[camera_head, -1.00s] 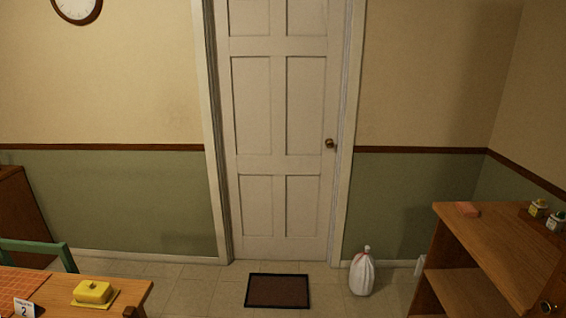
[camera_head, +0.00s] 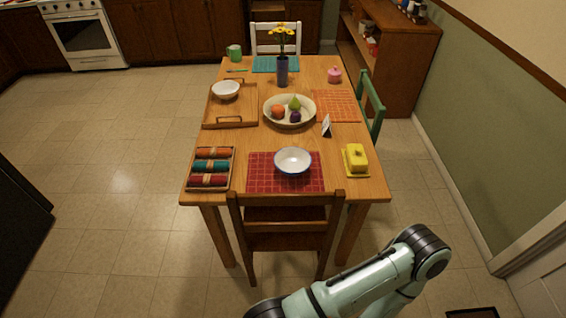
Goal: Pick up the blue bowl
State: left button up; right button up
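A bowl (camera_head: 293,161) with a blue rim and outside and a pale inside stands upright on a red checked placemat (camera_head: 258,182) at the near end of the wooden table. It looks empty, and nothing touches it from above. One of my pale green arms crosses the lower right of the head view, well short of the bowl. Neither of my grippers shows in the view.
A wooden chair (camera_head: 284,227) stands at the table's near side. A tray of rolled napkins (camera_head: 191,183) lies left of the bowl, a yellow butter dish (camera_head: 355,160) right. Beyond are a fruit bowl (camera_head: 275,125) and a white bowl (camera_head: 226,91) on a tray. Floor at left is clear.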

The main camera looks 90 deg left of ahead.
aim_at(292, 162)
jog(key=u, duration=1.75)
